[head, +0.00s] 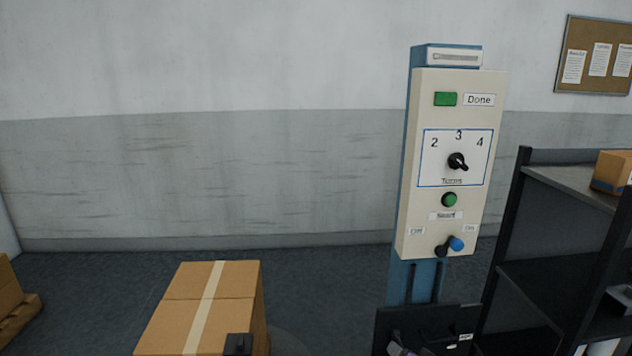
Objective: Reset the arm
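Neither of my grippers can be made out in the head view. A cream control panel (417,170) stands on a blue post (400,280) right of centre. It has a green lamp (445,99) beside a "Done" label. Below is a black rotary knob (457,161) on a dial marked 2, 3 and 4; which number it is set to is unclear. A green round button (449,200) sits under the dial. At the bottom, a lever with a blue tip (457,243) leans right, toward the "On" label.
A taped cardboard box (185,312) stands at the front left, with a small dark block (238,344) at its near edge. A black bin (388,325) is below the panel. A dark shelf (540,255) with a small carton (610,172) stands right. Floor between box and post looks clear.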

